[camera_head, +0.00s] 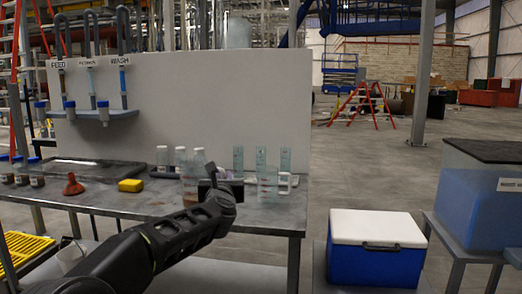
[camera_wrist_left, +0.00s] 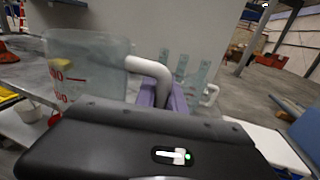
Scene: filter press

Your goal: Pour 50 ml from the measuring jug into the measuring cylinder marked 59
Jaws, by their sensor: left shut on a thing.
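My left gripper (camera_head: 207,188) is shut on a clear measuring jug (camera_head: 189,187), apparently by its handle, above the grey table. The jug looks upright. In the left wrist view the jug (camera_wrist_left: 88,62) shows red marks and a pale handle (camera_wrist_left: 150,72); the gripper body hides its lower part, and the liquid level cannot be read. Three clear measuring cylinders (camera_head: 238,157), (camera_head: 261,156), (camera_head: 285,159) stand at the back right of the table, apart from the held jug. Their numbers are unreadable, so I cannot tell which is 59. My right gripper is not in view.
A second clear jug (camera_head: 267,186) with a handle stands near the table's right end. White-topped bottles (camera_head: 162,156) stand behind the held jug. A white panel (camera_head: 220,100) closes the back.

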